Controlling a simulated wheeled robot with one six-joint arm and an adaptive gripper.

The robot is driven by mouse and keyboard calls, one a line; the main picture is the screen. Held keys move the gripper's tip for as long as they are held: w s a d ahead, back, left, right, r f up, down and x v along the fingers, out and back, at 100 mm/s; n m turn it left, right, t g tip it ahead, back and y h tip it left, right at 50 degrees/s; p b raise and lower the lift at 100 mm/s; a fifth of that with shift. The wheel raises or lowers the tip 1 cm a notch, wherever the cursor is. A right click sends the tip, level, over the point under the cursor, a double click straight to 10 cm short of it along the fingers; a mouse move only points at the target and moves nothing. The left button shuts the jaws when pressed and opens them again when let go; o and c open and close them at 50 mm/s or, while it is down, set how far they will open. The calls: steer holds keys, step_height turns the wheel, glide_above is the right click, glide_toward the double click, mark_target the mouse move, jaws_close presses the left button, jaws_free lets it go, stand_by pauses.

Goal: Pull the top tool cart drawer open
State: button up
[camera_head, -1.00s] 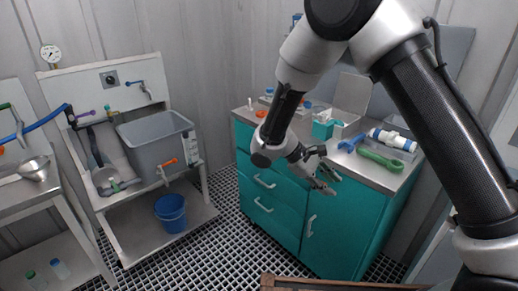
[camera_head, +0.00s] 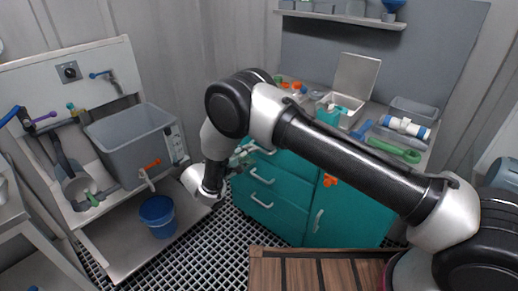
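The teal tool cart (camera_head: 345,225) stands at centre, with a stack of drawers on its left and a door on its right. The drawer fronts look closed, though the top one is largely covered. My gripper (camera_head: 241,160) is at the left part of the drawer fronts, close to the top handle. Its fingers are small and partly hidden, so contact and opening cannot be told.
A grey sink (camera_head: 135,145) and a blue bucket (camera_head: 159,213) stand left of the cart. The cart top holds an open white box (camera_head: 342,107), a green wrench (camera_head: 393,150) and a white-blue cylinder (camera_head: 405,127). A wooden slatted surface (camera_head: 320,272) is in front. Grating floor lies between.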

mark_target(260, 149)
steer(key=x, duration=0.7)
steer(key=shift+w+d+f, duration=0.1)
steer(key=shift+w+d, duration=0.1)
steer(key=shift+w, duration=0.05)
jaws_close()
